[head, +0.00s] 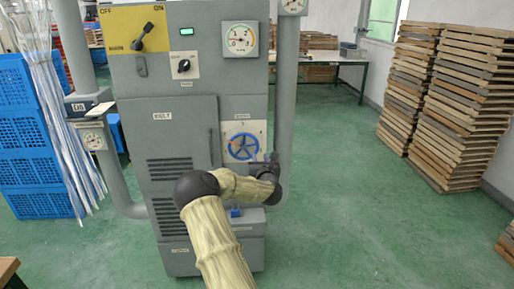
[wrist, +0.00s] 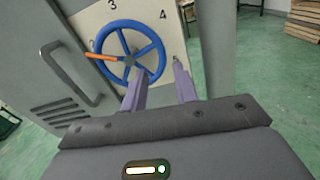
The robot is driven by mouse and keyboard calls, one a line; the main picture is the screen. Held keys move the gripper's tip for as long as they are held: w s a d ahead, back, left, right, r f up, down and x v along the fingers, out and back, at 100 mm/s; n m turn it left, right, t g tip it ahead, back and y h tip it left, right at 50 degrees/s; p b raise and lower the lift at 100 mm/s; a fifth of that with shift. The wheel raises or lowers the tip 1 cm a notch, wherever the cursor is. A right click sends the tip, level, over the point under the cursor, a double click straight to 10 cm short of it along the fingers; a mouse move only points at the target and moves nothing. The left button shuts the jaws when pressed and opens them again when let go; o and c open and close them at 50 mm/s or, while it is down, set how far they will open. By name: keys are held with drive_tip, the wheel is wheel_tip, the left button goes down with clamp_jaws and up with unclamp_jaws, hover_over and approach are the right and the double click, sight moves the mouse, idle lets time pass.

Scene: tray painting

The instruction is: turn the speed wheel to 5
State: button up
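The speed wheel is a blue spoked wheel (head: 243,146) on a pale plate on the front of the grey cabinet. In the wrist view the wheel (wrist: 122,50) has an orange spoke or pointer (wrist: 98,56) reaching left, just below the 2. In the head view my gripper (head: 272,160) is at the wheel's right.
A door handle (wrist: 72,75) stands out left of the wheel. The cabinet (head: 160,130) also carries a yellow switch plate (head: 120,28), a knob (head: 184,66) and a dial gauge (head: 240,39). A vertical pipe (head: 287,90) runs beside it.

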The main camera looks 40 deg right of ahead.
sight(257, 148)
drive_tip(key=shift+p+x, duration=0.5)
drive_tip(key=shift+x, duration=4.1)
drive_tip(key=shift+c, duration=0.2)
clamp_jaws()
